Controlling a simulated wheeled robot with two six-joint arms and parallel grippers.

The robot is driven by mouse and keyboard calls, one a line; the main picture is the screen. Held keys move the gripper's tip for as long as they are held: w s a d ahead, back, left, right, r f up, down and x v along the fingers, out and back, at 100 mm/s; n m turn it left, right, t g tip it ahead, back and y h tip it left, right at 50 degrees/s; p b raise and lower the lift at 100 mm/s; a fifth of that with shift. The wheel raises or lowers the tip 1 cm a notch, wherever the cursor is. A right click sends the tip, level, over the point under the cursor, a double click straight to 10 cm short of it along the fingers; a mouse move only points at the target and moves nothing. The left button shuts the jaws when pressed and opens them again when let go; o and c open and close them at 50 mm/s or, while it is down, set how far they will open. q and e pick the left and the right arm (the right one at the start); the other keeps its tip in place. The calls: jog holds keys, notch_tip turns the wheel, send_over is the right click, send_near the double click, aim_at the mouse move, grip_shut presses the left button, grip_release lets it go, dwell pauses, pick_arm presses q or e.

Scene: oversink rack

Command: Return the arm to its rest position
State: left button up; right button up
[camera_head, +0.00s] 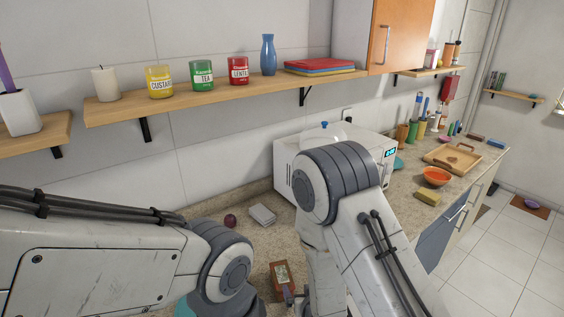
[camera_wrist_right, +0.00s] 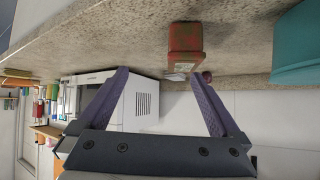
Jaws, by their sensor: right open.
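My right arm (camera_head: 343,190) bends over the counter in front of the white microwave (camera_head: 285,165), its forearm pointing down. My right gripper (camera_wrist_right: 160,82) is open in the right wrist view, with nothing between its purple fingers. A reddish-brown box (camera_head: 280,275) stands on the counter by the right forearm. The box also shows in the wrist view (camera_wrist_right: 185,42), beyond the fingertips. My left arm (camera_head: 110,262) comes in from the left. Its gripper is out of view.
A dark red round item (camera_head: 230,221) and a pale stack (camera_head: 262,214) lie on the counter. A teal object (camera_wrist_right: 302,45) is near the box. A wall shelf (camera_head: 215,97) holds jars. An orange bowl (camera_head: 436,176), yellow sponge (camera_head: 427,198) and wooden tray (camera_head: 465,160) are right.

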jog(key=s+d+r+m+g+h, duration=0.1)
jog(key=s+d+r+g+h, duration=0.1)
jog(key=s+d+r+g, duration=0.9)
jog(key=s+a+r+n+b, duration=0.1)
jog(key=s+a+r+n, duration=0.1)
jog(key=s+a, duration=0.4)
jog(key=s+a+r+n+y+b, duration=0.1)
jog(key=s+a+r+n, duration=0.1)
jog(key=s+a+n, duration=0.3)
jog(key=shift+s+a+r+t, duration=0.35)
jog(key=shift+s+a, duration=0.15)
jog(key=shift+s, duration=0.6)
